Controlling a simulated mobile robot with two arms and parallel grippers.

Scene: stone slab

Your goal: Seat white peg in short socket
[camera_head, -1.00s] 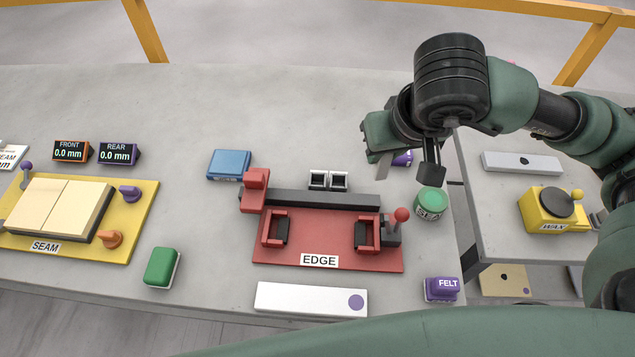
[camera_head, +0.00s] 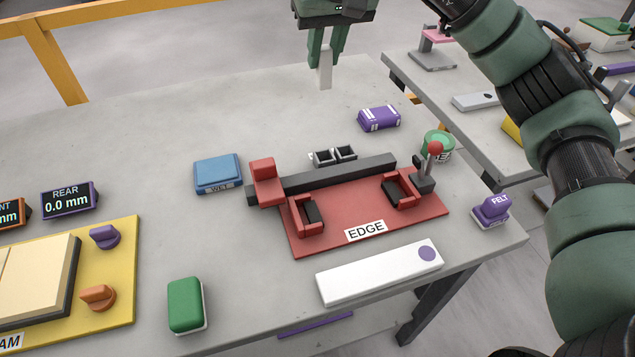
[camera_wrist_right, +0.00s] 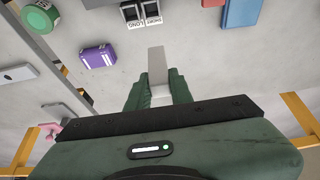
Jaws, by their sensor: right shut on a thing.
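My right gripper (camera_head: 325,52) is shut on the white peg (camera_head: 325,74), which points down from its fingertips at the top of the head view. The peg also shows between the fingers in the right wrist view (camera_wrist_right: 157,66). The paired dark square sockets stand behind the red EDGE fixture. The short socket (camera_wrist_right: 152,10) is the right one in the wrist view, and the left one in the head view (camera_head: 322,158). The long socket (camera_wrist_right: 132,13) is beside it. Both look empty. The peg is apart from them, farther back. My left gripper is not in view.
The red EDGE fixture (camera_head: 350,232) has a dark bar and a red-knobbed lever. A purple block (camera_head: 379,118), green round tin (camera_head: 438,146) and blue block (camera_head: 218,172) surround the sockets. The slab (camera_head: 240,115) behind them is clear. A gap separates the right-hand table.

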